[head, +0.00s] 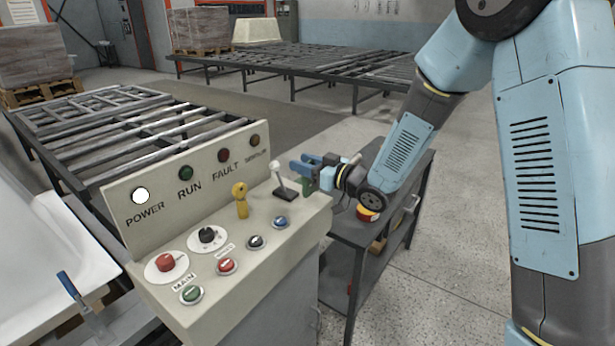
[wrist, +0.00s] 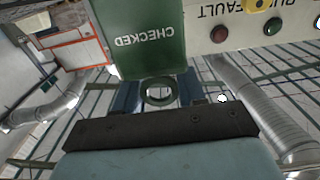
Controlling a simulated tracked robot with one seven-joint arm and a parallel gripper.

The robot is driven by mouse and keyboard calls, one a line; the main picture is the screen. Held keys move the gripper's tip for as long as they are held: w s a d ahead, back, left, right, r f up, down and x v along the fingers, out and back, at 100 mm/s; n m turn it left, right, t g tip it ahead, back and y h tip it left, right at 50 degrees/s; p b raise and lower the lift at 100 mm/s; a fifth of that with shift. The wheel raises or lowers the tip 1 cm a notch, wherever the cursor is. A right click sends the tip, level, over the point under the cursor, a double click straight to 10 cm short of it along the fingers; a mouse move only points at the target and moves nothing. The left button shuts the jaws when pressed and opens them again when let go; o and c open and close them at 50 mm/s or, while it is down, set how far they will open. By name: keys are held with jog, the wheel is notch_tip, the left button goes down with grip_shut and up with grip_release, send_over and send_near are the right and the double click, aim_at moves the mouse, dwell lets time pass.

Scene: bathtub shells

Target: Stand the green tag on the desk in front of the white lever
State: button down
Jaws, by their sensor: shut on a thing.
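The green tag (wrist: 150,35), marked CHECKED, shows in the wrist view with a round ring (wrist: 158,91) at its near end. My gripper (wrist: 158,96) is shut on it at the ring, between the blue fingers. The lettering appears upside down. In the head view my gripper (head: 306,173) is at the right end of the grey control desk (head: 300,215), just right of the white lever (head: 278,173). The lever rises from a black base on the desk.
A yellow switch (head: 240,199) stands left of the lever. A blue button (head: 280,222) and a black button (head: 255,242) lie in front. The upright lamp panel (head: 200,175) borders the back. A dark cart (head: 350,235) stands right of the desk.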

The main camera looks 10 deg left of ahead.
jog(key=shift+w+a+f, duration=0.1)
jog(key=shift+a+f, duration=0.05)
jog(key=shift+f, duration=0.8)
jog(key=shift+w+a+f, duration=0.1)
jog(key=shift+a+f, duration=0.05)
jog(key=shift+f, duration=0.8)
jog(key=c, duration=0.7)
grip_release()
jog(key=shift+f, duration=0.1)
jog(key=shift+o, duration=0.2)
jog(key=v, duration=1.2)
